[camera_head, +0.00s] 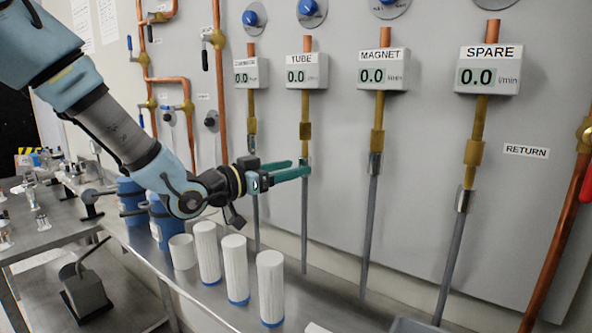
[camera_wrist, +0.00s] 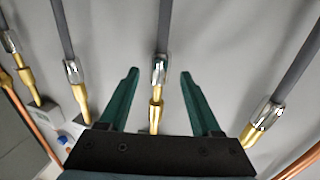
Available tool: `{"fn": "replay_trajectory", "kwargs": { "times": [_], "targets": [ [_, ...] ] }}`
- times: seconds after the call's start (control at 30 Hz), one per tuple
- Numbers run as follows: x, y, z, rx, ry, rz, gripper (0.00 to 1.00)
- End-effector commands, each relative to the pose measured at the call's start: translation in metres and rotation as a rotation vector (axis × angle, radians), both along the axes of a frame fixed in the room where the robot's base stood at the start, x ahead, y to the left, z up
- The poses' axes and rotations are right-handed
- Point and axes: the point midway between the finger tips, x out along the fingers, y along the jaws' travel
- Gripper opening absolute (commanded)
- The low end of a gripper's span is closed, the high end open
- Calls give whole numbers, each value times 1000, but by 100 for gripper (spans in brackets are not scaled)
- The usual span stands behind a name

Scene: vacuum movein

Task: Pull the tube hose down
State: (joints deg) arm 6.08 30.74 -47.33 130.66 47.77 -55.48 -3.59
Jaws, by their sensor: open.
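The tube hose (camera_head: 304,225) is a grey hose hanging straight down below the meter marked TUBE (camera_head: 306,72). Its metal end fitting joins a brass connector (camera_head: 304,135) above. My gripper (camera_head: 300,170) has green fingers and is at the height of that fitting, close to it. In the wrist view, where the panel appears upside down, my gripper (camera_wrist: 160,75) is open, and the tube hose (camera_wrist: 165,22) with its silver fitting (camera_wrist: 159,70) lies between the fingers in the picture. No finger contact is clear. The head view partly hides the fitting behind the fingers.
The magnet hose (camera_head: 369,235) and spare hose (camera_head: 453,255) hang to the right; another hose (camera_head: 255,225) hangs just left, partly behind my gripper. White cylinders (camera_head: 236,270) stand on the metal bench below. A copper pipe (camera_head: 560,230) runs at far right.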

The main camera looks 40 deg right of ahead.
Motion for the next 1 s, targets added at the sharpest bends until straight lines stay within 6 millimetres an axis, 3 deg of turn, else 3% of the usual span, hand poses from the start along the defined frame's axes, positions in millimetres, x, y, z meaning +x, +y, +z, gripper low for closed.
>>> {"fn": "replay_trajectory", "kwargs": {
  "times": [0.2, 0.43, 0.6, 1.0],
  "targets": [
    [2, 46, -2, 3, -2, 5, 65],
    [1, 80, -1, 2, -1, 2, 65],
    [0, 89, -1, 2, 1, 0, 65],
    [0, 89, -1, 1, 1, 0, 65]
  ]
}}
